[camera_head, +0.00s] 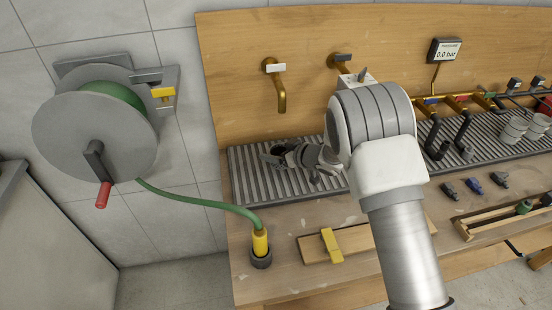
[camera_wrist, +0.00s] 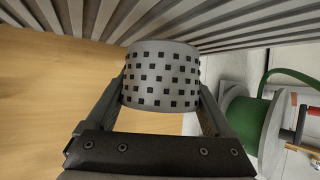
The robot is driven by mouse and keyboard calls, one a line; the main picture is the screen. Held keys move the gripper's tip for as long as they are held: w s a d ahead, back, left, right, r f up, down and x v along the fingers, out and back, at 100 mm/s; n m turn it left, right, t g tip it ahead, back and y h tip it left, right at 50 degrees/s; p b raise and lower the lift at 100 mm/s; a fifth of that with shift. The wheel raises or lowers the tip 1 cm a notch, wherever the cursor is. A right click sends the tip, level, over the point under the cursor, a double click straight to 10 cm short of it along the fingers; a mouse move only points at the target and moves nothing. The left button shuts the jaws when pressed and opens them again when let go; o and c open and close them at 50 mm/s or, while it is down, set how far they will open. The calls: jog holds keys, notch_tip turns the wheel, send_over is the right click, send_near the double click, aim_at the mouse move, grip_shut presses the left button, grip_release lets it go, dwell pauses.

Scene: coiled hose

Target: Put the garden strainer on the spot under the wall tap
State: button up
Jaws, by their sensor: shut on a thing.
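The garden strainer (camera_wrist: 161,76), a grey cylinder dotted with dark square holes, sits between the two fingers of my gripper (camera_wrist: 161,88) in the wrist view. My gripper is shut on it. In the head view my gripper (camera_head: 280,155) is low over the left part of the slatted grey grate (camera_head: 240,180), below the left brass wall tap (camera_head: 279,90). The strainer is hard to make out there among the dark fingers. I cannot tell whether it touches the grate. No marked spot is clear under the tap.
A second tap (camera_head: 341,62) is on the wooden back panel, partly behind my arm. A hose reel (camera_head: 90,125) hangs at left; its green hose runs to a yellow fitting (camera_head: 261,243). A yellow-clipped board (camera_head: 350,240) lies in front. Grey cups (camera_head: 514,131) stand at right.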

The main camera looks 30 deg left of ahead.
jog(key=shift+f, duration=1.25)
jog(key=shift+f, duration=0.2)
jog(key=o, duration=1.1)
jog(key=shift+r, duration=0.15)
jog(key=shift+d+r, duration=0.15)
jog(key=shift+r, duration=0.05)
jog(key=v, duration=1)
jog(key=shift+d, duration=0.2)
jog(key=shift+s+d+r, duration=0.25)
jog(key=shift+s+d, duration=0.05)
jog(key=shift+d, duration=0.2)
